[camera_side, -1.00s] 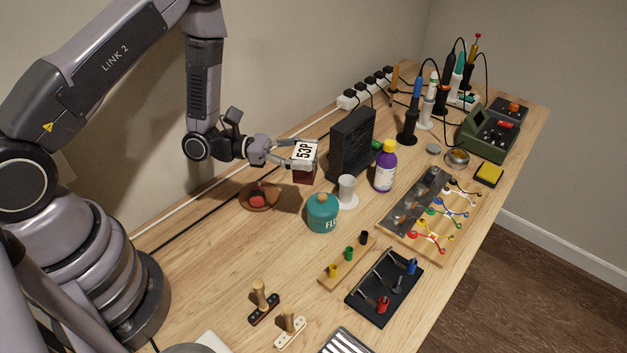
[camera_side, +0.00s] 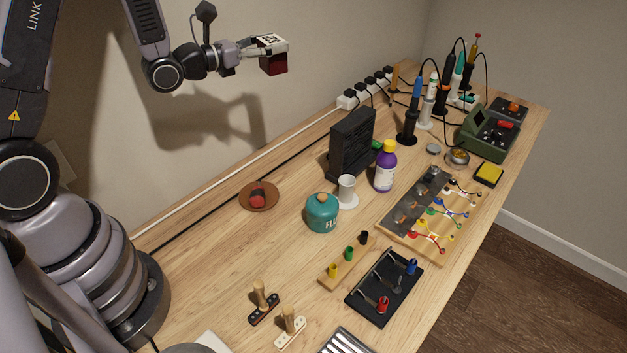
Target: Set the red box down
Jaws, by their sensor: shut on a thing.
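The red box (camera_side: 273,65) has dark red sides and a white top with black print. My gripper (camera_side: 258,49) is shut on it and holds it high in the air, well above the bench and in front of the wall. The box looks roughly level, with its printed top partly covered by the fingers. The wooden bench (camera_side: 215,265) lies below, and nothing touches the box except my gripper.
Bare wood lies left of the jar. A power strip (camera_side: 348,99) runs along the wall.

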